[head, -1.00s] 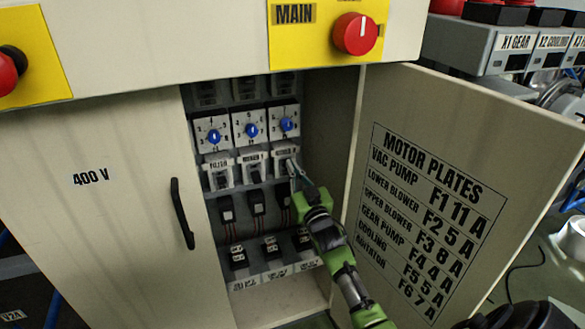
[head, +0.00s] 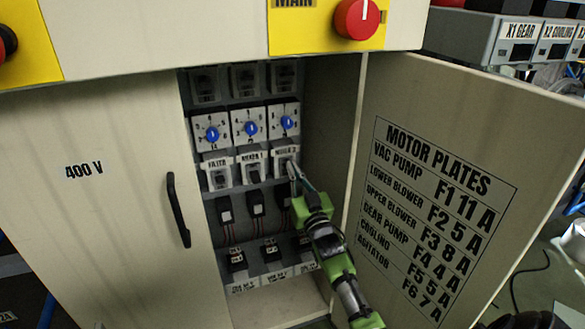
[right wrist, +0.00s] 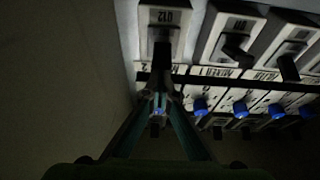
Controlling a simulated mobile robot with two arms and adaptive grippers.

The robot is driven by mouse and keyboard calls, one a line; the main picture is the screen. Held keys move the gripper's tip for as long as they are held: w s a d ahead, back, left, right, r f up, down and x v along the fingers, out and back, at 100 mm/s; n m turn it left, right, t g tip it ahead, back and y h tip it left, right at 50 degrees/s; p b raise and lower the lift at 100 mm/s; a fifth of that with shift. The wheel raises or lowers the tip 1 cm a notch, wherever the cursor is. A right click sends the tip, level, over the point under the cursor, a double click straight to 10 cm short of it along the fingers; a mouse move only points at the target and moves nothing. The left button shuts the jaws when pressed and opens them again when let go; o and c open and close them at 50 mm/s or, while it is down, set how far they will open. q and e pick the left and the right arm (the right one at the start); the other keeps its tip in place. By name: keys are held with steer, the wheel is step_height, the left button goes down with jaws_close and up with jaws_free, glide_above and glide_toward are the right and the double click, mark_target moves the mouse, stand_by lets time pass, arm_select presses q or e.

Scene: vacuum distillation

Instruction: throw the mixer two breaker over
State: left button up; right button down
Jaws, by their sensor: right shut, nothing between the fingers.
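The mixer two breaker (head: 279,168) is the rightmost white breaker in the labelled row inside the open cabinet, under its label (head: 286,150). My right gripper (head: 292,165) is shut and empty, with its fingertips at the front of this breaker and hiding part of it. In the right wrist view, where labels appear upside down, the breaker (right wrist: 177,18) with its dark lever is straight ahead of the shut fingers (right wrist: 161,102). Whether the fingertips touch the lever cannot be told. My left gripper is not in view.
The mixer one breaker (head: 252,170) and filter breaker (head: 219,178) stand close on the left. Blue dials (head: 250,128) sit above. The open cabinet door (head: 455,130) is close on the right, and the closed door (head: 100,220) is left. A red main switch (head: 357,18) is above.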

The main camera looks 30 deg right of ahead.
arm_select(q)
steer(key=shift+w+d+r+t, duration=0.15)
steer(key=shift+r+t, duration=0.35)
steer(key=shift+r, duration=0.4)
arm_select(e)
steer(key=shift+f, duration=0.3)
steer(key=shift+s+f, duration=0.1)
steer(key=shift+f, duration=0.05)
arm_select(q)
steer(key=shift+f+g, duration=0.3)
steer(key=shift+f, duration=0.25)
arm_select(e)
steer(key=shift+f, duration=0.5)
steer(key=shift+r, duration=0.1)
step_height(320, 180, up, 4)
steer(key=p, duration=0.4)
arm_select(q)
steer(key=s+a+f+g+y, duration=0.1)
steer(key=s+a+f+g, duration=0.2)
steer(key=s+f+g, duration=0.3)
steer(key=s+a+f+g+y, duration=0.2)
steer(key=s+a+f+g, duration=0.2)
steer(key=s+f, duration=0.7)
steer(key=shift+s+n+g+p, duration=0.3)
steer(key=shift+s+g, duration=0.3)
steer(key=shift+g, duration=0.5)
arm_select(e)
steer(key=f+v, duration=0.2)
steer(key=v, duration=0.8)
steer(key=shift+f, duration=0.25)
